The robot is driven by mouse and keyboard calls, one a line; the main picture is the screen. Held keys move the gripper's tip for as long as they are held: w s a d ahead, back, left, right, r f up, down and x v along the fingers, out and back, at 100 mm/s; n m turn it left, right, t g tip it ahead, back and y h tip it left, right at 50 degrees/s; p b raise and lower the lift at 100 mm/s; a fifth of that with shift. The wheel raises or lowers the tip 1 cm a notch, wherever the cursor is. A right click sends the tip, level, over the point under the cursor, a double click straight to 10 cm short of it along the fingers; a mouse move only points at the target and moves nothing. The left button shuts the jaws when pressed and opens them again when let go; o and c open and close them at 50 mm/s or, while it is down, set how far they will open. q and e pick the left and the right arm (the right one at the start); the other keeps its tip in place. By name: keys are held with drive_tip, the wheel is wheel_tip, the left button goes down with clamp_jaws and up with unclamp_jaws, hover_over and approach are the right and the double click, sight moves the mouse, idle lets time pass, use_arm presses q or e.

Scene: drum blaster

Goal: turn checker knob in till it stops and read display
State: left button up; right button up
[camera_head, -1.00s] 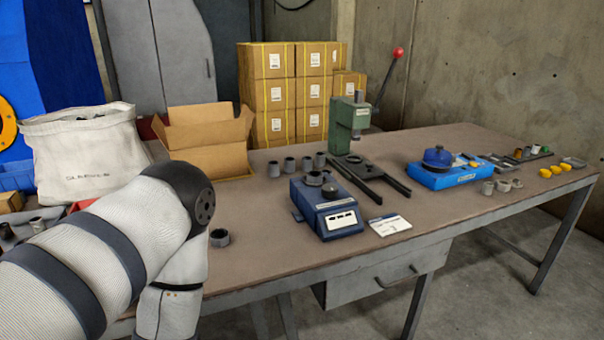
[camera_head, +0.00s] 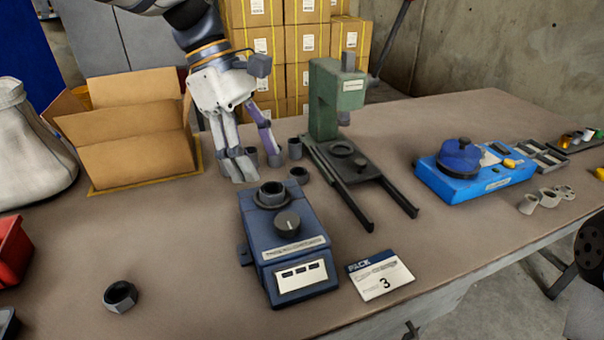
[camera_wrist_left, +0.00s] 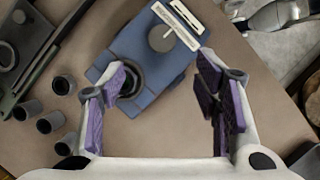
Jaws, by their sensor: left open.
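The dark blue checker (camera_head: 285,243) stands on the bench. A round dark knob (camera_head: 287,222) is on its top, and a dark grey ring (camera_head: 271,190) sits at its rear socket. The display (camera_head: 300,272) on its front face shows small dark windows that I cannot read. My left gripper (camera_head: 257,168) is open and empty, behind the checker with its fingers pointing down. In the left wrist view the open fingers (camera_wrist_left: 163,72) stand either side of the checker (camera_wrist_left: 150,80); the knob (camera_wrist_left: 162,38) lies beyond the fingertips.
A green press (camera_head: 325,100) stands behind the checker, with grey rings near my left fingers. A card marked 3 (camera_head: 380,275) lies right of the checker. A blue fixture (camera_head: 470,180) is further right. A loose nut-like ring (camera_head: 120,296) lies front left; open bench surrounds it.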

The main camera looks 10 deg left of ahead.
sight(287, 220)
use_arm(q)
drive_tip(key=x, duration=1.1)
drive_tip(key=shift+s+d+f, duration=0.25)
drive_tip(key=shift+s, duration=0.05)
drive_tip(key=shift+c, duration=0.6)
drive_tip(key=c, duration=1)
